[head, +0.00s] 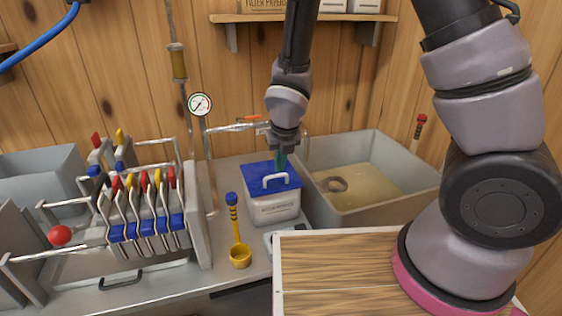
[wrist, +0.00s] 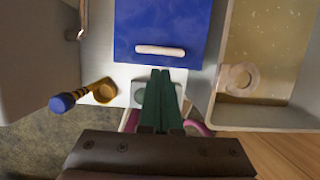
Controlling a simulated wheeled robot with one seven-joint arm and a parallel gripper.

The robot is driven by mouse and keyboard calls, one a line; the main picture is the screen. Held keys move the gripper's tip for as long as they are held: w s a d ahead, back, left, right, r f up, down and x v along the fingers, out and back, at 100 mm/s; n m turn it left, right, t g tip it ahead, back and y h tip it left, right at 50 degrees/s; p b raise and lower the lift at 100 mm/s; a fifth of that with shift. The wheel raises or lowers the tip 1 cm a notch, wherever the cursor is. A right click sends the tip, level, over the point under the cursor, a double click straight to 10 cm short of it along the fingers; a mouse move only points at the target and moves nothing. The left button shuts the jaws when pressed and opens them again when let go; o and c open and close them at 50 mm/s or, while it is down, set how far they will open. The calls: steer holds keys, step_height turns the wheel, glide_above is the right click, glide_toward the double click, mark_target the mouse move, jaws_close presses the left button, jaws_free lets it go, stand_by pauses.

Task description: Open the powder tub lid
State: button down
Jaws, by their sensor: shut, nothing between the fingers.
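The powder tub (head: 273,208) is a white box with a label on its front, standing on the steel counter. Its blue lid (head: 258,174) lies flat on top and looks closed, with a pale bar handle (head: 277,181). In the wrist view the blue lid (wrist: 190,22) and its handle (wrist: 160,50) lie just ahead of my fingers. My gripper (head: 283,162) is above the lid, behind the handle in the head view. In the wrist view my gripper (wrist: 161,73) has its green fingers together and empty, with the tips just short of the handle. Contact cannot be told.
A grey basin (head: 345,205) of yellowish liquid stands close on the right. A filter press (head: 145,215) with coloured handles stands left. A pressure gauge (head: 200,104) and pipe rise behind.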

mark_target(277, 186)
steer(key=x, duration=0.6)
steer(key=shift+w+f, duration=0.15)
steer(key=shift+f, duration=0.2)
steer(key=shift+r, duration=0.1)
